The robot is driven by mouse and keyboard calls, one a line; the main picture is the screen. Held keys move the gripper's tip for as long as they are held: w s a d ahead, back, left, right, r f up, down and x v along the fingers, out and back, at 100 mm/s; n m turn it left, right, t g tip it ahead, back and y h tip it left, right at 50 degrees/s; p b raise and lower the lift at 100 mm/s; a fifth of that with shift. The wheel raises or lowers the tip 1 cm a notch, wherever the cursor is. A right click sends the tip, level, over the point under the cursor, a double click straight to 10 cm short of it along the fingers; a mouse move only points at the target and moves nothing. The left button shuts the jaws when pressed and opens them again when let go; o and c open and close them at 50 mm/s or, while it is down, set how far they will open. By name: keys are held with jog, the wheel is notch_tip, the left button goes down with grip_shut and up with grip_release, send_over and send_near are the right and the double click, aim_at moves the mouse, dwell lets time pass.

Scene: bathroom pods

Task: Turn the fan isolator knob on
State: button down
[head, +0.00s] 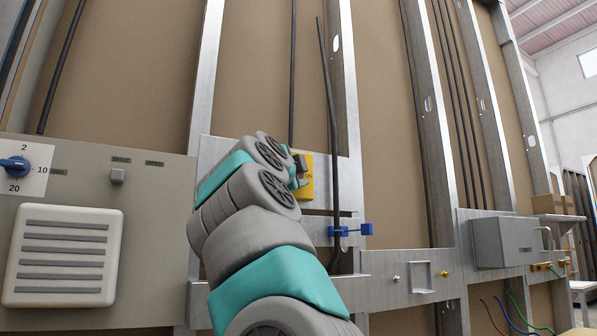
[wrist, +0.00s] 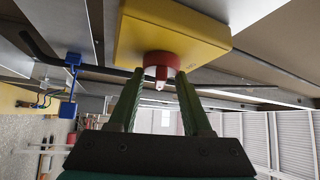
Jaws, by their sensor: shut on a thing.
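The fan isolator is a yellow box (head: 307,178) on the wall panel, partly hidden behind my arm in the head view. In the wrist view the yellow box (wrist: 195,33) fills the top, with its red knob (wrist: 160,59) sticking out toward me. A small white mark shows on the knob's lower side. My gripper (wrist: 159,78) has one finger on each side of the knob and is shut on it. In the head view my gripper (head: 300,166) is at the box's face, and the knob is mostly hidden there. Small lettering on the box is too blurred to read.
A dark pipe (head: 333,130) runs down just right of the box, with a blue clamp valve (head: 344,231) below. A grey panel with a blue dial (head: 15,167) and a white vent (head: 64,255) is at left. A grey box (head: 503,242) is at right.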

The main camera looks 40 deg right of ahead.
jog(key=shift+m+g, duration=0.3)
jog(key=shift+m, duration=0.1)
dwell(0.6)
jog(key=shift+c, duration=1.9)
grip_release()
jog(key=b+v, duration=0.2)
jog(key=v, duration=0.5)
jog(key=shift+s+a, duration=0.25)
jog(key=shift+a, duration=0.1)
